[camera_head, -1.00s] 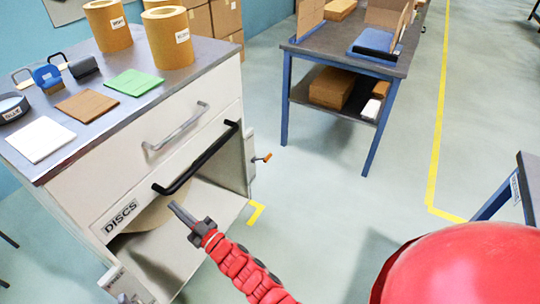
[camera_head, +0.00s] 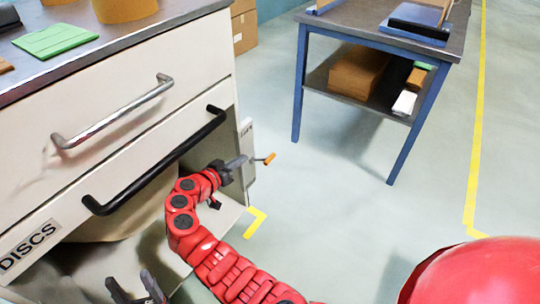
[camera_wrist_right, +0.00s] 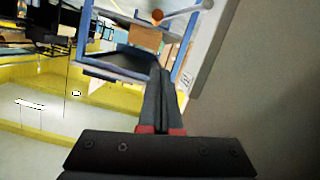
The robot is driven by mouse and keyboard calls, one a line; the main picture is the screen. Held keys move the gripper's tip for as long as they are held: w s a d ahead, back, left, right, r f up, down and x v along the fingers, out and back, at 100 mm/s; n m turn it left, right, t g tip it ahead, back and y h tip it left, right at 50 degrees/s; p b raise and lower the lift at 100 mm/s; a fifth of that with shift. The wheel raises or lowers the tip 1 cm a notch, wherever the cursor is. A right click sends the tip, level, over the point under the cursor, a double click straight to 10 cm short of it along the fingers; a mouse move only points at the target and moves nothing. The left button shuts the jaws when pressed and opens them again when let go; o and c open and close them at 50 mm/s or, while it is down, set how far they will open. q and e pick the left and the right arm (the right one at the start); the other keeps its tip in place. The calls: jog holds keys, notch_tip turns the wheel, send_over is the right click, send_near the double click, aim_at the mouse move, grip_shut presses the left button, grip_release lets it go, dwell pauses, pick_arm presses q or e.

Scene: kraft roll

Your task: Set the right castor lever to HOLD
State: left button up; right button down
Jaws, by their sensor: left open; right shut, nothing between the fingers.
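The right castor lever (camera_head: 267,158) is a thin lever with an orange tip at the lower right side of the white cabinet. It sticks out beside a pale upright plate (camera_head: 246,145) whose small lettering I cannot read. My right gripper (camera_head: 242,161) is shut and empty, its fingertips close to the lever; I cannot tell whether they touch it. In the right wrist view the closed fingers (camera_wrist_right: 162,78) point toward a small orange knob (camera_wrist_right: 157,15). My left gripper (camera_head: 136,290) is open and empty at the bottom, in front of the cabinet's lower opening.
The DISCS drawer front (camera_head: 38,232) has a black bar handle (camera_head: 160,165), with a silver handle (camera_head: 115,112) above. A blue-legged table (camera_head: 300,80) stands beyond to the right, with boxes on its shelf. Floor between cabinet and table is clear.

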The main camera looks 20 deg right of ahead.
jog(key=shift+s+d+r+m, duration=0.25)
jog(key=shift+r+m, duration=0.05)
jog(key=shift+m, duration=0.1)
jog(key=b, duration=0.2)
send_over(265, 161)
jog(key=a, duration=0.1)
notch_tip(265, 161, down, 2)
jog(key=f, duration=0.2)
jog(key=f+b, duration=0.1)
jog(key=shift+w+d+f, duration=0.25)
jog(key=shift+d+f, duration=0.05)
jog(key=shift+s+f, duration=0.1)
jog(key=shift+f, duration=0.3)
jog(key=shift+d+f, duration=0.1)
jog(key=shift+d, duration=0.05)
